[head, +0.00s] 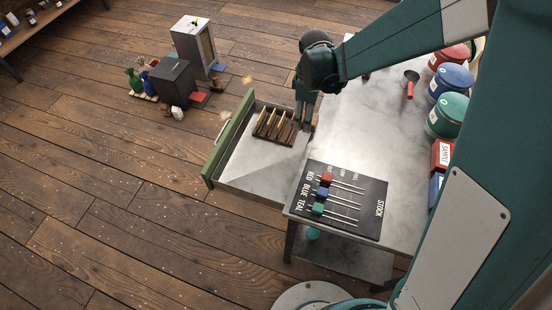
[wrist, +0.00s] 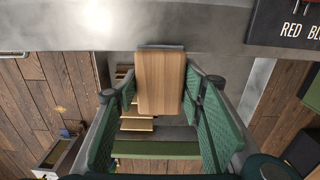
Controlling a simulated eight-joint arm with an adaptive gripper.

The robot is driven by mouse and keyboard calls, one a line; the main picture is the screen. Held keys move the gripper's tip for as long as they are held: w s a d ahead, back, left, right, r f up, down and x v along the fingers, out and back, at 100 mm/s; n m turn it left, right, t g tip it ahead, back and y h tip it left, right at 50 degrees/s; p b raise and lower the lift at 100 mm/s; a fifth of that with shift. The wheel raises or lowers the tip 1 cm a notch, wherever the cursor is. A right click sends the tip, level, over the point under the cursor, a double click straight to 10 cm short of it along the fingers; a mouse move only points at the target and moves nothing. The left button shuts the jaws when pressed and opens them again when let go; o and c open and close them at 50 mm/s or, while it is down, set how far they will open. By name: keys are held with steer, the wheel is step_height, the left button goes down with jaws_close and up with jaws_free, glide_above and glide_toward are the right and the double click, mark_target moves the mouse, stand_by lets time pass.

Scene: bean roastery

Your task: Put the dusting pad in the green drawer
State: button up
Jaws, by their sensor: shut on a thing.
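The dusting pad (wrist: 160,85), a wooden block with a dark grey edge, is between the fingers of my gripper (wrist: 158,95) in the wrist view. My gripper (head: 304,124) is shut on it. In the head view the gripper points down over the right side of the open drawer, close to the table edge; the pad is mostly hidden there. The green drawer (head: 228,140) is pulled out to the left of the table, its green front at the far left. A wooden slotted rack (head: 272,126) sits in its back part. The drawer floor in front of the rack is bare.
A black stock board (head: 345,205) with red, blue and teal sliders lies on the grey table (head: 375,135). Red, blue and green tins (head: 447,115) line its right side. A red-handled scoop (head: 410,85) lies near the back. Dark and grey bins (head: 174,82) stand on the floor.

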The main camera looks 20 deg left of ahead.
steer(key=s+a+f+b, duration=0.2)
steer(key=s+a+f, duration=0.1)
steer(key=s+a, duration=0.5)
steer(key=s+a+f+b, duration=0.3)
steer(key=s+a+f, duration=0.1)
steer(key=s+a, duration=0.4)
steer(key=shift+s+a+f, duration=0.2)
steer(key=shift+a, duration=0.65)
steer(key=b, duration=0.2)
glide_above(247, 170)
steer(key=shift+f, duration=3.1)
steer(key=shift+f+b, duration=0.5)
steer(key=shift+f, duration=1.4)
steer(key=shift+f, duration=0.2)
steer(key=o, duration=0.9)
